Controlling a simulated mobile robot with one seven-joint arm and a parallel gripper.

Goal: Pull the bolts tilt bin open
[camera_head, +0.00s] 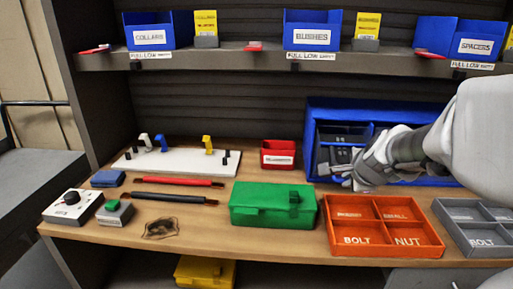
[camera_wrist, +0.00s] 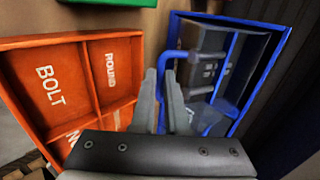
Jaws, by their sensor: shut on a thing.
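The blue tilt-bin cabinet (camera_head: 311,135) stands at the back right of the bench, with dark bin fronts (camera_head: 343,132) inside its frame. No bolts label is readable on it. My gripper (camera_head: 350,182) is at the cabinet's lower left front, and my arm hides much of its right part. In the wrist view, my gripper's fingers (camera_wrist: 163,75) are close together on a bent blue handle (camera_wrist: 172,55) in front of the cabinet (camera_wrist: 262,70). The fingers cover part of the handle. How far the bin is tilted is unclear.
An orange divided tray (camera_head: 383,253) lies just in front of my gripper, with a grey tray (camera_head: 462,244) to its right. A green box (camera_head: 262,217) and a red bin (camera_head: 279,154) stand to the left. A shelf (camera_head: 230,60) with blue bins runs above.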

